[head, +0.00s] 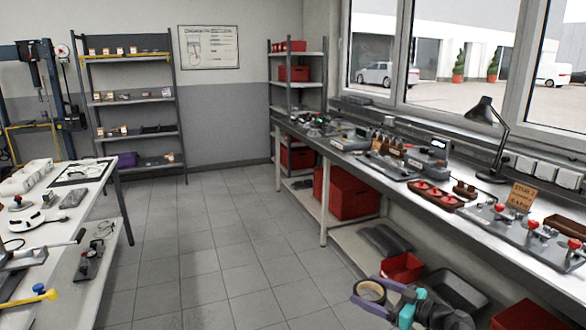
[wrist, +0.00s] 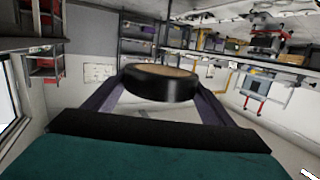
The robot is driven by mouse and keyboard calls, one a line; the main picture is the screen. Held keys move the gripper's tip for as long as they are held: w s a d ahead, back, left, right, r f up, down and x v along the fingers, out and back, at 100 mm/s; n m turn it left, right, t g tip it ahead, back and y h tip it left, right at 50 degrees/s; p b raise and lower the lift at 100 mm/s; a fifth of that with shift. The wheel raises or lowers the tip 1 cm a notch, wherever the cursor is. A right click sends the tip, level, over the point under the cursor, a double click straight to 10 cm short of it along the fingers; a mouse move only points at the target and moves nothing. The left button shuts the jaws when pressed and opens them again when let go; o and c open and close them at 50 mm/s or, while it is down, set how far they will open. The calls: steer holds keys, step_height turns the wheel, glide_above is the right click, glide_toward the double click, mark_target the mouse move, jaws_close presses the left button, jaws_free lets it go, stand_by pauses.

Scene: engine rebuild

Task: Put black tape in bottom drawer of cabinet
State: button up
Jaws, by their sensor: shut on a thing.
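My gripper (head: 384,299) is at the lower right of the head view, in front of the long workbench on the right. It is shut on the roll of black tape (head: 370,291), which shows a tan core. In the wrist view the black tape (wrist: 160,86) sits between the two fingers of my gripper (wrist: 158,90), held clear of any surface. I cannot make out the cabinet or its bottom drawer in either view.
The long workbench (head: 460,213) carries several tools, a lamp (head: 487,125) and trays. Red bins (head: 343,193) stand on its lower shelf. A white table (head: 62,215) stands at the left and shelving (head: 130,97) at the back. The tiled floor (head: 205,240) between them is clear.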

steer(key=s+a+n+g+y, duration=0.1)
steer(key=a, duration=0.5)
steer(key=shift+s+n+g, duration=0.3)
steer(key=shift+s+g, duration=0.05)
steer(key=shift+g, duration=0.05)
steer(key=shift+s+f, duration=0.25)
steer(key=shift+f, duration=0.8)
steer(key=shift+s, duration=0.1)
